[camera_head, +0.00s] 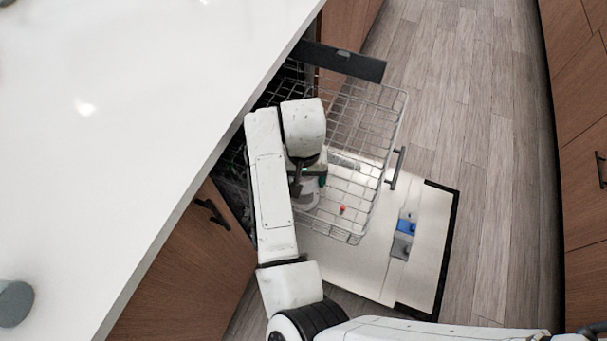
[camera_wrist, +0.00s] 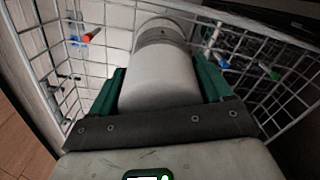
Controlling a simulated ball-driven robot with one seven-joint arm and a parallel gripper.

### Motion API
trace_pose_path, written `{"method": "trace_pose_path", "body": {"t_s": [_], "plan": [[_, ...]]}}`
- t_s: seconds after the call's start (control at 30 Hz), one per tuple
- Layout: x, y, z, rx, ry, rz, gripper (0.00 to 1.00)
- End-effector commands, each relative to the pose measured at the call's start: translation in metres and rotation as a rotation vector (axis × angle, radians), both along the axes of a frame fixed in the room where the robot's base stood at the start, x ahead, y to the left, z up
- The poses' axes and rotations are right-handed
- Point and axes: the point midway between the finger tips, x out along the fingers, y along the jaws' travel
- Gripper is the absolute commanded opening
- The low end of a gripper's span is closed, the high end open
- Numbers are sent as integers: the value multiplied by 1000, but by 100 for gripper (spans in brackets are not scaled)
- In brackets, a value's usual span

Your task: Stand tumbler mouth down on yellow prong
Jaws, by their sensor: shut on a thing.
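My gripper (camera_wrist: 160,84) has green fingers on both sides of a pale tumbler (camera_wrist: 162,62) and is shut on it. In the head view my gripper (camera_head: 309,176) is over the lower rack, partly covered by my arm. The tumbler (camera_head: 306,198) shows there as a pale grey shape below the fingers. I cannot tell which way its mouth faces or whether it touches the rack. No yellow prong can be made out in either view.
The wire rack (camera_head: 389,126) is pulled out over the open dishwasher door (camera_head: 428,240). A red prong (camera_wrist: 92,34), blue prongs (camera_wrist: 222,62) and a green prong (camera_wrist: 273,73) stand around the tumbler. The white counter (camera_head: 120,120) overhangs at left. Floor is clear at right.

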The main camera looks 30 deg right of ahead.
Motion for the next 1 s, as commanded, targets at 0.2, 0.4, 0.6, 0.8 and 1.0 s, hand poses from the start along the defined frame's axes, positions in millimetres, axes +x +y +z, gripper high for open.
{"method": "trace_pose_path", "body": {"t_s": [0.2, 0.4, 0.6, 0.8, 1.0], "plan": [[0, 0, -1, -1, -1, 1, 37], [0, 0, -1, -1, -1, 1, 37], [0, 0, -3, -1, 0, 1, 37], [0, 0, -5, -2, -1, 1, 37], [0, 0, -6, -2, -1, 1, 37]]}}
